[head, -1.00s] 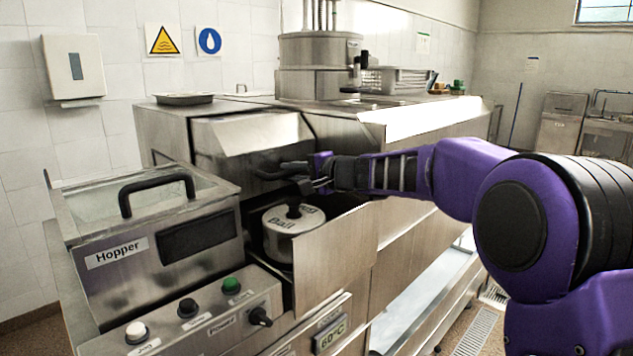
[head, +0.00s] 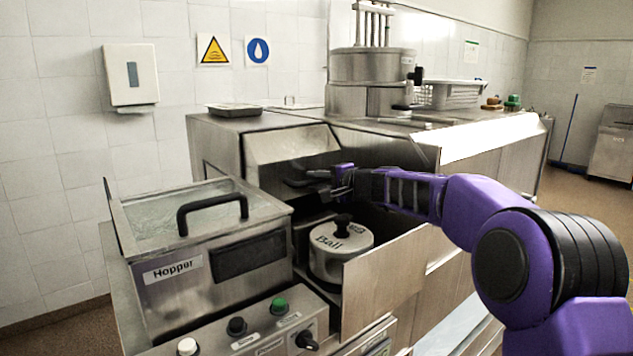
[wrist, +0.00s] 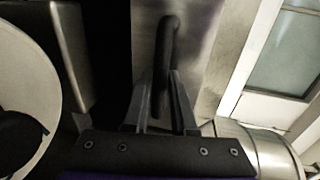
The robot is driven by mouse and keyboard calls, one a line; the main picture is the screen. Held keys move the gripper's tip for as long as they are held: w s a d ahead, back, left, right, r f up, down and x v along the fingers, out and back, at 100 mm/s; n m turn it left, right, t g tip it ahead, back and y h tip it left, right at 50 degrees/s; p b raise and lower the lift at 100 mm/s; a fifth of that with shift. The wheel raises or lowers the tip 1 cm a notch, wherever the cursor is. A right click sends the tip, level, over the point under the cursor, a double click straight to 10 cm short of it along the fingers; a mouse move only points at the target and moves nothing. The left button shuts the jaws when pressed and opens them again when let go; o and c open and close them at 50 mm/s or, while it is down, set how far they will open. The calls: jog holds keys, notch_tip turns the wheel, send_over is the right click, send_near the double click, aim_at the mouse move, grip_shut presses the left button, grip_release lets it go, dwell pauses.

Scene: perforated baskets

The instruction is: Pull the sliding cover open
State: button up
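The sliding cover (head: 290,143) appears to be the slanted steel panel on the machine, left of centre in the head view. Its dark curved handle (head: 300,182) sits low on its front. My gripper (head: 326,181) is at this handle, reaching in from the right. In the wrist view the handle (wrist: 167,40) runs down between the two fingers of my gripper (wrist: 161,85), which look closed on it. The fingertips partly hide the handle's lower end. How far the cover stands open is hard to tell.
A pot labelled Ball (head: 338,262) stands in a bay below my gripper, behind a steel front panel (head: 385,280). A hopper (head: 180,275) with a raised black handle is at the left. A perforated basket (head: 450,95) stands on the machine top.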

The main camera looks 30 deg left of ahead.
jog(key=o, duration=0.3)
jog(key=b+v, duration=0.4)
jog(key=v, duration=1.3)
jog(key=shift+d, duration=0.25)
jog(key=shift+r, duration=0.1)
